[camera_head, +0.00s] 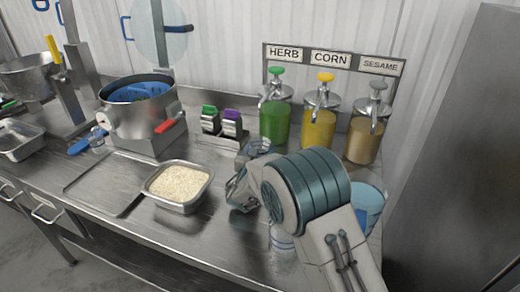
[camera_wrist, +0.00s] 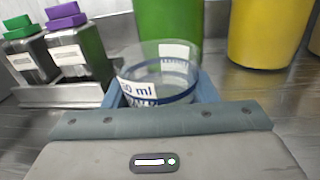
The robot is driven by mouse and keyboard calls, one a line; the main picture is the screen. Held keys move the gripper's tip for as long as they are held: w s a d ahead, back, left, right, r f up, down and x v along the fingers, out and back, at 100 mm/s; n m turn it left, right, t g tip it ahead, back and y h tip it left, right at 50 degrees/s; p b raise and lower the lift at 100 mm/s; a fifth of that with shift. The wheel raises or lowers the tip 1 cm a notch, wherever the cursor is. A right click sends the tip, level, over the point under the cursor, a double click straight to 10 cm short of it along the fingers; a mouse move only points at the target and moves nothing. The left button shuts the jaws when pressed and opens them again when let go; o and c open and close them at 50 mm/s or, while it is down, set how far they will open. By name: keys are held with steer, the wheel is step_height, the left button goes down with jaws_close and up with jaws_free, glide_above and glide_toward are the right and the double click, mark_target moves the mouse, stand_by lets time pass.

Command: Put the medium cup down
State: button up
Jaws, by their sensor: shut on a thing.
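The medium cup (camera_wrist: 160,75) is clear plastic with a dark blue band and a white label reading "0 ml" at its visible end. My gripper (camera_wrist: 160,95) is shut on it, with a blue finger on each side. In the head view the cup (camera_head: 261,147) shows just beyond my gripper (camera_head: 250,160), in front of the green dispenser. It looks upright and empty. The fingers and palm hide its lower part, so I cannot tell whether its base touches the steel counter (camera_head: 215,222).
Green (camera_head: 275,122), yellow (camera_head: 319,128) and tan (camera_head: 363,140) pump dispensers stand behind. Green- and purple-topped holders (camera_head: 222,123) are to the left. A rice tray (camera_head: 178,206) sits at front left. A light-blue bucket (camera_head: 370,205) and another clear cup (camera_head: 282,240) are near my arm.

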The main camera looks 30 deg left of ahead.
steer(key=shift+f, duration=0.2)
steer(key=o, duration=1)
steer(key=shift+r, duration=0.15)
steer(key=shift+r, duration=0.15)
steer(key=b+v, duration=0.1)
steer(key=v, duration=1.1)
steer(key=shift+b, duration=0.3)
